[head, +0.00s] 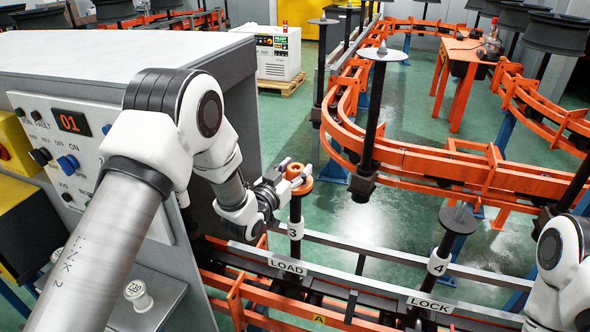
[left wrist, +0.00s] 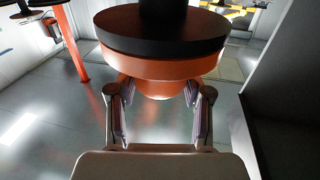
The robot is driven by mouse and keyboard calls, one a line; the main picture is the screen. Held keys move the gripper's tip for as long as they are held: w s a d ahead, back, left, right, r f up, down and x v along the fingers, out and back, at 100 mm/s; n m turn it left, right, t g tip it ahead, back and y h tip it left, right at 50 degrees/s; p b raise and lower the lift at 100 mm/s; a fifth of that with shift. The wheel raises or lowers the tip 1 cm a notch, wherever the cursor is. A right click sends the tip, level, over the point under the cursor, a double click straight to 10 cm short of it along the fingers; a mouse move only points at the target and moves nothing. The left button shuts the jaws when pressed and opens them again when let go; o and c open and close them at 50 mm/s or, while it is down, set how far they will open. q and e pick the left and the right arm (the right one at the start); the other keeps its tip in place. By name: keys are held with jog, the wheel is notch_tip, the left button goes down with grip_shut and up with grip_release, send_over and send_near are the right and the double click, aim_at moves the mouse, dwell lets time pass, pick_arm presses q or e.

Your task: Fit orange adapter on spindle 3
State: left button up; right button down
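The orange adapter (head: 293,169) is at the top of spindle 3 (head: 296,216), whose white label reads 3. In the left wrist view the adapter (left wrist: 160,68) has its wide flange against or very close to a black disc (left wrist: 160,30); I cannot tell whether it is fully seated. My left gripper (head: 296,181) reaches it from the left. In the left wrist view my left gripper (left wrist: 160,95) has one finger on each side of the adapter's narrower part, and the fingertips appear to touch it. My right arm shows at the right edge; its gripper is out of view.
Spindle 4 (head: 438,264) stands to the right on the same rail, with a grey disc on top. Plates marked LOAD (head: 287,266) and LOCK (head: 431,305) are on the front rail. A grey cabinet (head: 245,95) stands close left. A tall spindle (head: 372,130) stands behind.

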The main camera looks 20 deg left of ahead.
pick_arm(q)
jog(key=o, duration=0.5)
jog(key=shift+s, duration=0.1)
jog(key=v, duration=1.1)
jog(key=shift+s, duration=0.4)
jog(key=shift+a, duration=0.2)
